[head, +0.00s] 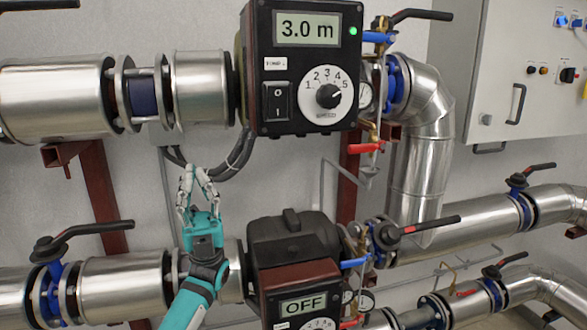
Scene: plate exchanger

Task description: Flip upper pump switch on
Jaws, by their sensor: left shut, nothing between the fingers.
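The upper pump's black control box (303,125) is at the top centre in the head view. Its display (307,28) reads 3.0 m and a green light (353,31) is lit. The black rocker switch (278,101), marked O above and I below, is at the lower left of its face, beside the dial (328,95). My left gripper (194,173) is shut and empty, pointing up, below and left of the switch and apart from it. My right gripper is not in view.
The lower pump (293,240), with a display (304,305) reading OFF, is right of my left arm. Dark cables (236,158) hang near my fingers. Silver pipes (203,88) and valve levers (430,226) surround the pumps. A grey cabinet (500,75) is at the upper right.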

